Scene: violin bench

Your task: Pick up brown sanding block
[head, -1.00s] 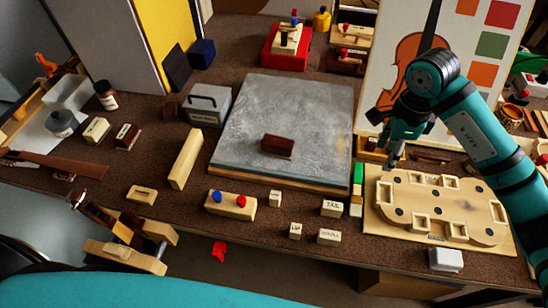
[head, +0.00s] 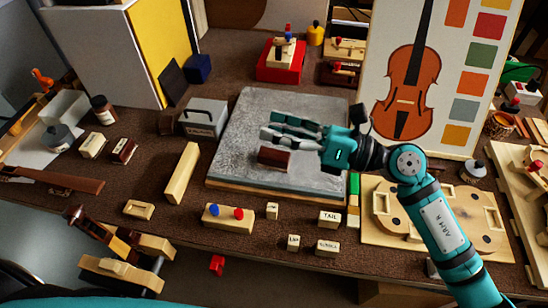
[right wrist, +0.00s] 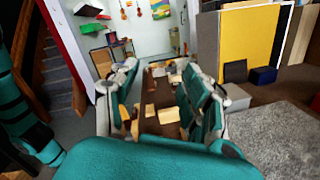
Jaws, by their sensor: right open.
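The brown sanding block (head: 273,157) is a small dark reddish-brown block. It lies on the grey slab (head: 240,170) near its front middle. My right gripper (head: 268,126) reaches in from the right above the slab, with its fingers pointing left. It is open and empty. In the head view its fingertips show just behind the block's far edge, apart from it. In the right wrist view, the open fingers (right wrist: 165,100) frame the far left part of the bench, and I cannot make out the block there. My left gripper is not in view.
A grey metal box (head: 203,118) stands left of the slab. A long pale wood bar (head: 182,172) and a wooden block with blue and red knobs (head: 228,215) lie near it. Small labelled blocks line the front. A violin picture board (head: 440,70) stands behind my arm.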

